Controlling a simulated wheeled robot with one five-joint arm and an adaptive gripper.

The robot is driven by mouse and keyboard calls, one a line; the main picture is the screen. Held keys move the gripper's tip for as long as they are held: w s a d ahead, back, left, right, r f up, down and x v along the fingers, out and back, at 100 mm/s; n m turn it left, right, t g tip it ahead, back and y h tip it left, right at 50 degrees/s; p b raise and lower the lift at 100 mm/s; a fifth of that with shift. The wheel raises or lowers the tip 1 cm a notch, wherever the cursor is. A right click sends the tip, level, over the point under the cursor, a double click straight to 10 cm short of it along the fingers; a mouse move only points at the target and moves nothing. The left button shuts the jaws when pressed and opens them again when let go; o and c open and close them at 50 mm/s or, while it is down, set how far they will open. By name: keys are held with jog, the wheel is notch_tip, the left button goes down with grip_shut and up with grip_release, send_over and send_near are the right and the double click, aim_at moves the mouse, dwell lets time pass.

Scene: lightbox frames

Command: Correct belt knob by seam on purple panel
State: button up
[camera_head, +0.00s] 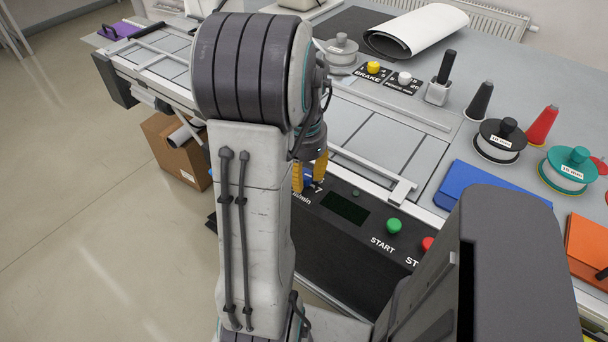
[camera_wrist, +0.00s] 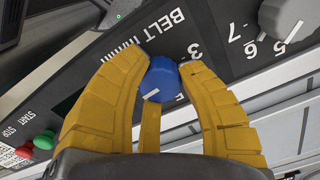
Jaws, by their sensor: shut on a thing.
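The blue belt knob (camera_wrist: 162,80) sits on the dark control panel, beside the lettering BELT m/min and a printed 3. A white pointer line shows on it. My gripper (camera_wrist: 166,66) is shut on the knob, with yellow fingers on both sides. In the head view my gripper (camera_head: 309,176) reaches down to the panel and the knob (camera_head: 307,183) is mostly hidden behind the fingers. A purple panel (camera_head: 122,30) lies at the far left end of the conveyor table; its seam is too small to make out.
A grey knob (camera_wrist: 288,14) with a 5-6-7 scale is close beside my gripper. A green START button (camera_head: 393,226) and a red button (camera_head: 428,243) are on the panel. Spools (camera_head: 499,141), cones (camera_head: 479,101) and a blue folder (camera_head: 490,190) occupy the right table.

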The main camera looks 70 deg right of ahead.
aim_at(304, 174)
jog(key=shift+f+m, duration=0.1)
jog(key=shift+m, duration=0.5)
jog(key=o, duration=1.2)
notch_tip(304, 174, up, 12)
dwell(0.9)
